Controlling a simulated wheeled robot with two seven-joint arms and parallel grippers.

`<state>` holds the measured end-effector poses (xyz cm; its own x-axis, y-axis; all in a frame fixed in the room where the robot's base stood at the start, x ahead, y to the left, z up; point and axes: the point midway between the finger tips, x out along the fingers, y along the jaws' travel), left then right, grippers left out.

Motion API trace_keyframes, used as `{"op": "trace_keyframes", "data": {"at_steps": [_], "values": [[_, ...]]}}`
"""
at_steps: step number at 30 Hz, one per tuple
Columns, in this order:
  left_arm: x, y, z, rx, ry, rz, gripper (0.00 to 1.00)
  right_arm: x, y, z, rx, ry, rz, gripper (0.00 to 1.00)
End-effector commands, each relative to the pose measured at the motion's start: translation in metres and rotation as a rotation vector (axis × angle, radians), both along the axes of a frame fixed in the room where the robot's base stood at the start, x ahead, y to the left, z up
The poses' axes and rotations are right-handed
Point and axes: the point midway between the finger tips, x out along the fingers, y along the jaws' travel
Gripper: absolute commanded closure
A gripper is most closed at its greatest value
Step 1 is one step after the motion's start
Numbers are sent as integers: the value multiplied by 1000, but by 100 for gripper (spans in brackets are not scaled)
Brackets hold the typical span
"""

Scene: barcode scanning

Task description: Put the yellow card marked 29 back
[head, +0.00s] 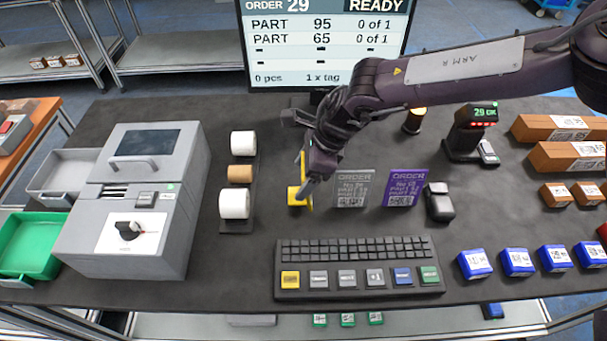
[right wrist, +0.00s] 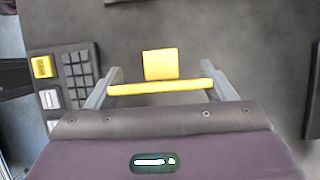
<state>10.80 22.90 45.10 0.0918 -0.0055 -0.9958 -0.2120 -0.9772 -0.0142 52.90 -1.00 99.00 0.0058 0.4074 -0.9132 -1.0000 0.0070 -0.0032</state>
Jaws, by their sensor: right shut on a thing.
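The yellow card (head: 308,176) is seen nearly edge-on in the head view, left of the grey order card (head: 353,188). Its number cannot be read. My right gripper (head: 306,190) is shut on it. In the right wrist view the yellow card (right wrist: 160,88) is a thin bar between the two fingers of my right gripper (right wrist: 162,84). A yellow block (head: 296,196), perhaps its stand, shows at its foot and also in the right wrist view (right wrist: 161,64). I cannot tell whether the card touches it. My left gripper is not in view.
A purple order card (head: 405,187) stands right of the grey one. A keyboard (head: 358,266) lies in front. Paper rolls (head: 234,204) and a grey printer (head: 133,205) are at left. Blue boxes (head: 514,262) and brown boxes (head: 560,128) are at right. A monitor (head: 320,45) stands behind.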

Motion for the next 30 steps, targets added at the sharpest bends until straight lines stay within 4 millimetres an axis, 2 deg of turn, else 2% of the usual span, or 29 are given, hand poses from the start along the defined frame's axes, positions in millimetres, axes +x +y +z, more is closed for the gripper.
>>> {"op": "trace_keyframes", "data": {"at_steps": [4,16,17,21,30], "values": [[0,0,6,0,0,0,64,0,0,-17,1,0,0,45],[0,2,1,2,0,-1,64,0,0,-24,1,-1,1,45],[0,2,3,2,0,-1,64,0,0,-22,1,-1,1,19],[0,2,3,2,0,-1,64,0,0,-22,1,-1,1,1],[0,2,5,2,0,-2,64,0,0,-19,1,-1,1,1]]}}
